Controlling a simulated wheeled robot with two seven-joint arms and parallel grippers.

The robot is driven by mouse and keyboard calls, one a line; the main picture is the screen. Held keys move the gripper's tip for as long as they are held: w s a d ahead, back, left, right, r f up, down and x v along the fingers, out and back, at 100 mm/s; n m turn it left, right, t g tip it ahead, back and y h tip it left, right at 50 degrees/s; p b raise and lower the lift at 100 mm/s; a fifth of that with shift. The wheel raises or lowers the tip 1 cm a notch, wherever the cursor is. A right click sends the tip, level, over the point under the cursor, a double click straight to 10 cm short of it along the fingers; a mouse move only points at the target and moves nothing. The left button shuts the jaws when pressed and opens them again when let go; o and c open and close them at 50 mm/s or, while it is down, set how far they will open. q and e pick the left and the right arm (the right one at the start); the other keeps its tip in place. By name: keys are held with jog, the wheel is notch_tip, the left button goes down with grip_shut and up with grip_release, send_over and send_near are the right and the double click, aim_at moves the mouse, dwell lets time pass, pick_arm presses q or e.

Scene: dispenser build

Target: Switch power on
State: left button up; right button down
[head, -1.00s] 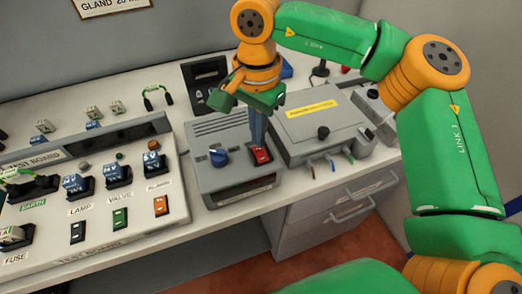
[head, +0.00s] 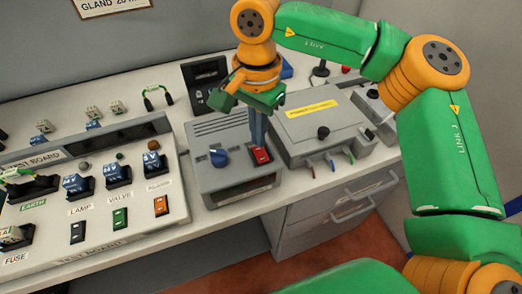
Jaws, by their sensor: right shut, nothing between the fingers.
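A grey power supply box (head: 212,178) stands on the bench in the middle of the head view. It has a blue knob (head: 219,157) on its top and a dark display on its front. A red rocker switch (head: 262,155) sits to the right of the knob. My right gripper (head: 259,144) is shut and empty, pointing down, with its fingertips at the red switch. The fingertips look to be touching the switch or just above it, and they hide part of it. I cannot tell which way the rocker is tilted. My left gripper is not in view.
A test board (head: 110,232) with lamp, valve and fuse parts stands close on the left. A grey box with a yellow label (head: 312,109) and short coloured wires stands close on the right. A black device (head: 205,75) is behind. Drawers (head: 340,212) are below the bench.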

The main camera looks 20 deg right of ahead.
aim_at(259, 149)
jog(key=shift+f+b, duration=0.75)
jog(key=shift+f, duration=0.2)
dwell(0.5)
jog(key=shift+r, duration=0.1)
notch_tip(259, 149, up, 7)
jog(key=p, duration=0.6)
jog(key=shift+p, duration=0.35)
